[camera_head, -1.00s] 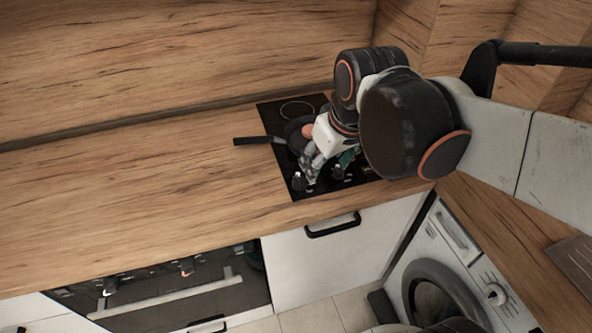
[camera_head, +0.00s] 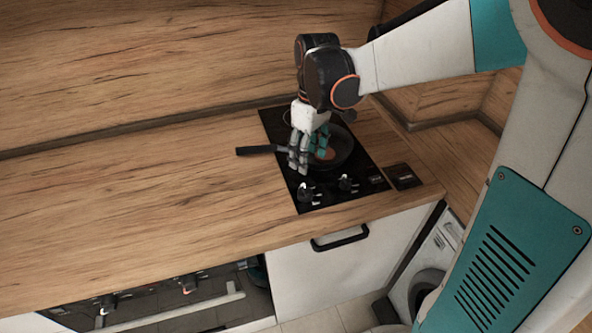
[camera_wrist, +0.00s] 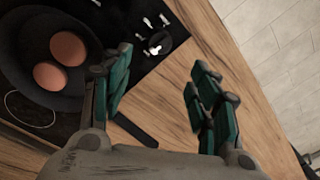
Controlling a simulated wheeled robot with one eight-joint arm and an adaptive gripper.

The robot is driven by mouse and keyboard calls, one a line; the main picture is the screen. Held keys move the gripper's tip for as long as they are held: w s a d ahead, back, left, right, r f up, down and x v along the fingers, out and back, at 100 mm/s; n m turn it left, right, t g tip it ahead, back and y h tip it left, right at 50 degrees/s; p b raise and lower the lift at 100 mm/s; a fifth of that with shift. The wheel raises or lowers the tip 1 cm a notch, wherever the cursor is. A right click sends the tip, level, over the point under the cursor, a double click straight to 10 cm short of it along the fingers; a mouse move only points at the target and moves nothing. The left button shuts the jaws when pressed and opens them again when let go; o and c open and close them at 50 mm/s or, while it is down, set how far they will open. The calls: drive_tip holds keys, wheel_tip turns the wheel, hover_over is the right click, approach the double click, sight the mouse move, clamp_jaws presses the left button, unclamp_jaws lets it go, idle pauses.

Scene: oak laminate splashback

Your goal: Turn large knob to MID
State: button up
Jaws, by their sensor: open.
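Two knobs stand at the front of the black cooktop (camera_head: 322,200): a left knob (camera_head: 304,192) and a right knob (camera_head: 346,183). I cannot tell which is larger, and their settings are too small to read. A dark knob (camera_wrist: 155,43) with white marks shows in the wrist view, ahead of my fingers. My gripper (camera_head: 308,158) is above the cooktop, in front of the frying pan (camera_head: 344,150) and behind the knobs. In the wrist view my gripper (camera_wrist: 160,100) is open, its fingers wide apart, with nothing held between them.
The pan holds two brown, egg-like things (camera_wrist: 68,48). Its dark handle (camera_head: 256,150) sticks out left over the wooden counter (camera_head: 180,190). The oven front (camera_head: 170,297) with more knobs is below left. The counter left of the cooktop is clear.

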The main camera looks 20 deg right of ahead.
sight(305, 188)
drive_tip(key=f+b, duration=0.1)
drive_tip(key=f, duration=0.3)
drive_tip(key=f+b, duration=0.1)
drive_tip(key=f, duration=0.3)
drive_tip(key=f+b, duration=0.2)
drive_tip(key=f, duration=0.2)
drive_tip(key=shift+s+a+f, duration=0.2)
drive_tip(key=shift+a+f, duration=0.05)
drive_tip(key=shift+a, duration=0.05)
drive_tip(key=c, duration=1.1)
